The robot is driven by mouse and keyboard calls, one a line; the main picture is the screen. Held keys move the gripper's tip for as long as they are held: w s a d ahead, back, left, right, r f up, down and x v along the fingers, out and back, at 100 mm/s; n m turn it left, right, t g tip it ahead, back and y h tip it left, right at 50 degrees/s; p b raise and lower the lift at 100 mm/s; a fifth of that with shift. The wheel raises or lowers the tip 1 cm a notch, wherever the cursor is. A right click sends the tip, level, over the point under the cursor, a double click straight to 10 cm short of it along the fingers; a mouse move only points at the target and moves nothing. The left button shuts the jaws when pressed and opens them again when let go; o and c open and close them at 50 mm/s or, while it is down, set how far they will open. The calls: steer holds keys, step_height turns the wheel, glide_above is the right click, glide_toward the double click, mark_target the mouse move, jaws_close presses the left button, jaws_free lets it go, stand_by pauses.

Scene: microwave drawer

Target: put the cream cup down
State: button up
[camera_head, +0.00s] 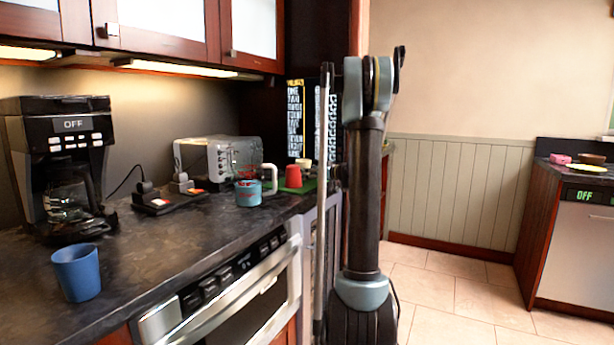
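A small cream cup (304,163) shows at the back of the counter, behind a red cup (293,176). Only its upper part is visible, so I cannot tell what it rests on or whether anything holds it. My arm stands upright in the middle of the picture, to the right of these cups. My gripper cannot be made out; no fingertips show in this view.
A microwave drawer (225,305) sits below. Tiled floor (450,290) is open at right.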

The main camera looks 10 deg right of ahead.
steer(key=o, duration=0.3)
steer(key=shift+o, duration=0.2)
steer(key=shift+s+d+r, duration=0.1)
steer(key=v, duration=1.1)
steer(key=shift+s+d, duration=0.25)
steer(key=shift+s, duration=0.1)
